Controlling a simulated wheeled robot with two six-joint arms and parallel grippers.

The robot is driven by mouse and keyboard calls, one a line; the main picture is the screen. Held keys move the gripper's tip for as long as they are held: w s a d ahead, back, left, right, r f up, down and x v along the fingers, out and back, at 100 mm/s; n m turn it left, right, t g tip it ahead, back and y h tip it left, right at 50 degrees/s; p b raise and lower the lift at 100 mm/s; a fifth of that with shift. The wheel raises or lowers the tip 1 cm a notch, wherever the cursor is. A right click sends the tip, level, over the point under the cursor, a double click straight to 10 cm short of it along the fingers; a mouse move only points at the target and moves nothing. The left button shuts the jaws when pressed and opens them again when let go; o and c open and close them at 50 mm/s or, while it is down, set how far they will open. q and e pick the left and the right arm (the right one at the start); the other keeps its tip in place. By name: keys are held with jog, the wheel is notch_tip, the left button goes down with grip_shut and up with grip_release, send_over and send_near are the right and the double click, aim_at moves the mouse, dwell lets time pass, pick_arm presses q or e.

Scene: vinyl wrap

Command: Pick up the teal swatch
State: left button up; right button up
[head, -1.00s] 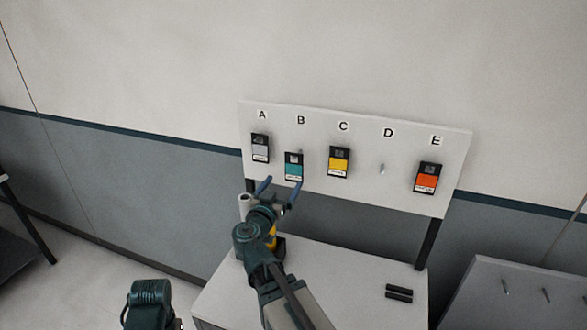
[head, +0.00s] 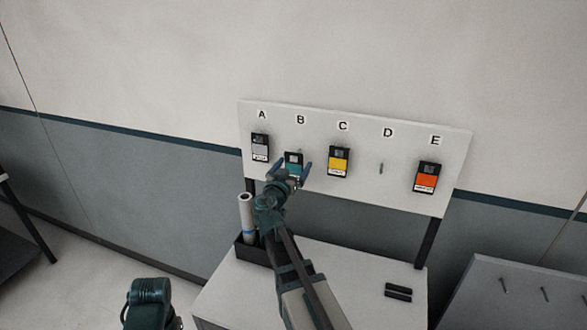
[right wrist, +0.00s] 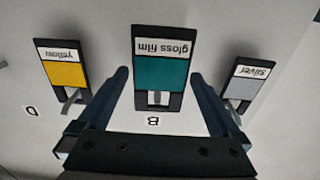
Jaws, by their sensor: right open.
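The teal swatch (head: 293,159) hangs on the peg under the letter B on the white board. In the right wrist view the teal swatch (right wrist: 161,72) appears upside down, with a "gloss film" label and a dark frame. My right gripper (head: 294,168) is open in front of it and covers its lower part in the head view. In the right wrist view the two blue fingers of my right gripper (right wrist: 158,78) stand on either side of the swatch, with a gap at each side. My left gripper is not seen.
The silver swatch (head: 260,147) hangs at A, the yellow swatch (head: 339,161) at C and the orange swatch (head: 426,178) at E. Peg D (head: 381,168) is bare. A roll (head: 245,212) stands in a dark holder on the table (head: 345,275) below.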

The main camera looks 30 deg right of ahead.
aim_at(294, 164)
jog(key=x, duration=0.3)
jog(key=shift+w+d+r, duration=0.1)
jog(key=shift+w, duration=0.1)
jog(key=shift+s, duration=0.1)
jog(key=c, duration=1.4)
jog(key=shift+r, duration=0.1)
